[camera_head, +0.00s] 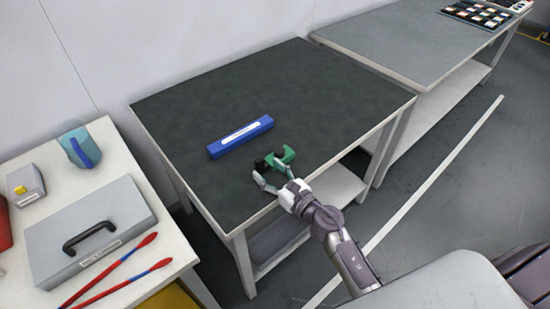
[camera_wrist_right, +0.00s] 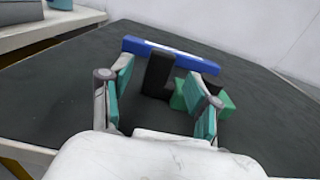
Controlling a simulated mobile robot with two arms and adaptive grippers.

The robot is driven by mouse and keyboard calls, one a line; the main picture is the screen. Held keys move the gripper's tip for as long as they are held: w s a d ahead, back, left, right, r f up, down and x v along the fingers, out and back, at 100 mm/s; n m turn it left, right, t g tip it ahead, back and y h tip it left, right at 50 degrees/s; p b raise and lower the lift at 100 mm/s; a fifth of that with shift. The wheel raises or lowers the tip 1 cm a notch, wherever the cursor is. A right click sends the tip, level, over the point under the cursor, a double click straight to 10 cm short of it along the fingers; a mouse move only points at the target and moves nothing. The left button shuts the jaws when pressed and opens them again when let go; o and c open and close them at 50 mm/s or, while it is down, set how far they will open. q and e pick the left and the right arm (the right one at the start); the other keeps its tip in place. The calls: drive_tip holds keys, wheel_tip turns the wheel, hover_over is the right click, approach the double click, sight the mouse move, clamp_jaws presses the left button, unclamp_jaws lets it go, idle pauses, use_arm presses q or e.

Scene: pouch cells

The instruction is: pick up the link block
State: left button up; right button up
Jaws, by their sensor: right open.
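The link block appears to be the small green and black piece (camera_head: 287,155) on the dark table top, near its front edge. In the right wrist view its black part (camera_wrist_right: 158,76) stands up between my fingers, and its green part lies to the right, partly hidden behind the right finger. My right gripper (camera_head: 268,171) is open, with its fingers pointing at the piece from the front. It also shows in the right wrist view (camera_wrist_right: 164,80), with a finger on either side of the black part. I cannot tell whether either finger touches. My left gripper is out of view.
A blue bar (camera_head: 240,137) with a white label lies just behind the piece. The rest of the dark table (camera_head: 330,90) is bare. A left bench holds a grey case (camera_head: 85,230), red-and-blue tools (camera_head: 110,275) and a blue item (camera_head: 80,148). Another table (camera_head: 400,40) stands at the back right.

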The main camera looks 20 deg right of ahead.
sight(261, 165)
drive_tip(key=x, duration=0.4)
drive_tip(key=shift+w+a+p, duration=0.1)
drive_tip(key=shift+w+p, duration=0.1)
drive_tip(key=shift+p, duration=0.1)
drive_tip(key=shift+r, duration=0.1)
clamp_jaws()
